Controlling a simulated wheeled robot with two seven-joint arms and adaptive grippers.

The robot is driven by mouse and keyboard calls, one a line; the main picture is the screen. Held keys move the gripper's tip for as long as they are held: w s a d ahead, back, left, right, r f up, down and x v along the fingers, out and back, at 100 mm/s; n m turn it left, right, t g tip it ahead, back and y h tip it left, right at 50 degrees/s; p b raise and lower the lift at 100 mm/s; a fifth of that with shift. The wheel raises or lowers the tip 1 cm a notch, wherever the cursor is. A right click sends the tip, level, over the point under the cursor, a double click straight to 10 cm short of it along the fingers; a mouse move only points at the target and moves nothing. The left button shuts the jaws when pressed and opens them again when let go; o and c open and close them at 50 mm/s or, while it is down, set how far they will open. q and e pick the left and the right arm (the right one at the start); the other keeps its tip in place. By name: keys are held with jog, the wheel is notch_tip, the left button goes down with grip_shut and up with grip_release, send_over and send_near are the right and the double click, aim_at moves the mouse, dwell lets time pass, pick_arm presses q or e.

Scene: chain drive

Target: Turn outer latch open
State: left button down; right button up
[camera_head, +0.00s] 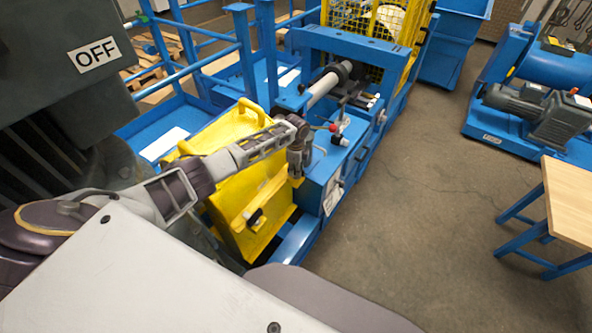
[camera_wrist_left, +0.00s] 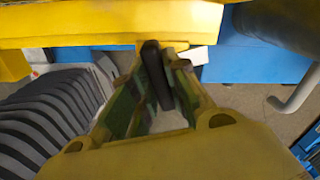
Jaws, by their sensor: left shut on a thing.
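My left gripper (camera_head: 296,174) is at the far end of that bar, pointing down. In the left wrist view, my left gripper (camera_wrist_left: 160,75) is shut on a dark latch handle (camera_wrist_left: 154,72), which lies between its fingers just below the yellow edge (camera_wrist_left: 110,25). I take this as the outer latch; in the head view the gripper hides it. Another latch with a black knob (camera_head: 255,217) sits nearer on the bar. My right gripper is not in view.
The blue machine housing (camera_head: 325,170) with a red-knobbed lever (camera_head: 334,127) is just right of the gripper. Blue railings (camera_head: 200,65) stand behind. A wooden-topped table (camera_head: 570,200) is at the right. The floor between is clear.

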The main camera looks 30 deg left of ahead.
pick_arm(q)
jog(key=shift+m, duration=1.6)
jog(key=shift+r, duration=0.1)
jog(key=c, duration=1.4)
grip_release()
jog(key=shift+r, duration=5.95)
